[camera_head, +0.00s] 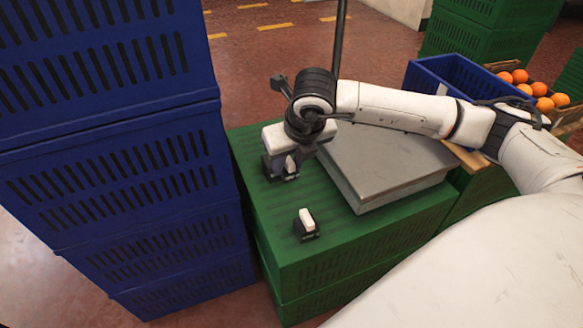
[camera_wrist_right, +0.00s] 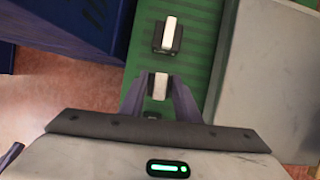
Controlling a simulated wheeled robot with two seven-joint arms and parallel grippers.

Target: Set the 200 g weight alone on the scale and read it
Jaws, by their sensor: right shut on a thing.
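My right gripper (camera_head: 284,168) points down over the green crate top, left of the scale. It is shut on a small dark weight with a white upper part, which also shows between the fingers in the right wrist view (camera_wrist_right: 157,85). A second weight (camera_head: 306,224) of like look stands free on the crate nearer to me; the wrist view shows it too (camera_wrist_right: 168,34). No mass marking is readable on either. The scale (camera_head: 385,160) has a grey plate, partly behind my right arm; the visible part is bare. Its readout is not visible. My left gripper is not in view.
Stacked blue crates (camera_head: 110,130) rise close on the left. The scale and weights rest on a green crate (camera_head: 330,262). A blue crate (camera_head: 430,78) and a box with several oranges (camera_head: 540,90) stand at the back right. A dark pole rises behind my gripper.

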